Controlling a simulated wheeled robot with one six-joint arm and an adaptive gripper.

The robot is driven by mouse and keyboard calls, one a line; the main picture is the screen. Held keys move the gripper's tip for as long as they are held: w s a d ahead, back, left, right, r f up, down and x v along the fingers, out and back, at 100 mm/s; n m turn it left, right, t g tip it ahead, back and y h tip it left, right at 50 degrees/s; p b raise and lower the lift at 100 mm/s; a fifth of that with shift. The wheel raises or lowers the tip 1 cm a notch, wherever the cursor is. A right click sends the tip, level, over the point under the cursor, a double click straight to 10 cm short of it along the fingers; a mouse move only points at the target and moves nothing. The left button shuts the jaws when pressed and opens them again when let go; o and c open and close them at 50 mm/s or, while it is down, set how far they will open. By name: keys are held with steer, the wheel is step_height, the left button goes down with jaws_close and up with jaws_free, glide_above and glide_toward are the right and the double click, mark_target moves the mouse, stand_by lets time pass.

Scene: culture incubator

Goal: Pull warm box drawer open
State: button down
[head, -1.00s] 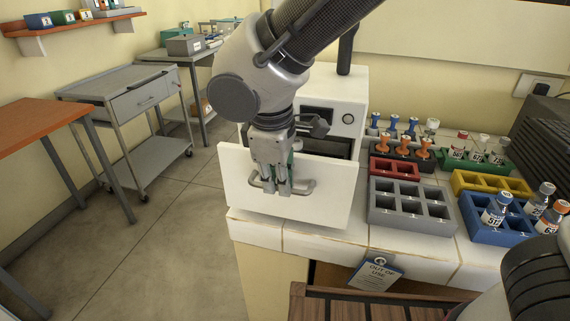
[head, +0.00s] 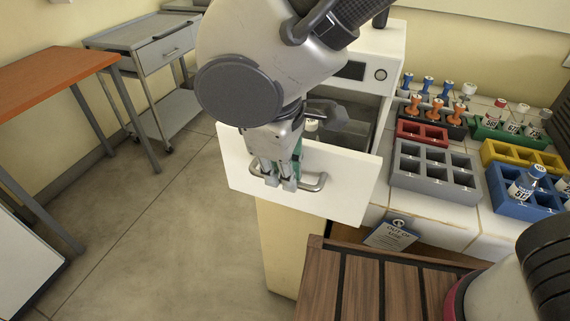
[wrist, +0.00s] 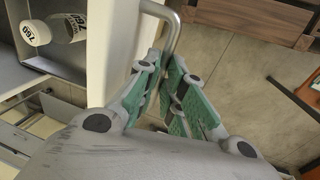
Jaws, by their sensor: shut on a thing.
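The warm box (head: 393,50) is a white cabinet on the tiled counter. Its drawer, with a white front (head: 345,195), stands out over the counter's edge, and its grey inside shows behind the front. My gripper (head: 281,184) is shut on the drawer's metal bar handle (head: 315,182). In the wrist view, the green-padded fingers (wrist: 170,85) close around the handle (wrist: 172,25). A white-capped vial (wrist: 35,30) labelled 760 lies in the drawer beside another labelled item. My arm hides part of the box and drawer.
A grey rack (head: 436,172), red rack (head: 421,133) and blue rack (head: 515,196) stand right of the drawer. An "out of use" tag (head: 391,235) hangs at the counter edge. An orange-topped table (head: 50,75) and a grey cart (head: 150,45) stand left. The floor between is clear.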

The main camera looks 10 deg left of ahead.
steer(key=c, duration=1.5)
jaws_free()
steer(key=r, duration=0.4)
steer(key=s+r, duration=0.1)
steer(key=r, duration=0.3)
steer(key=s+r, duration=0.1)
steer(key=r, duration=0.3)
steer(key=shift+s+a, duration=0.1)
steer(key=shift+a, duration=0.05)
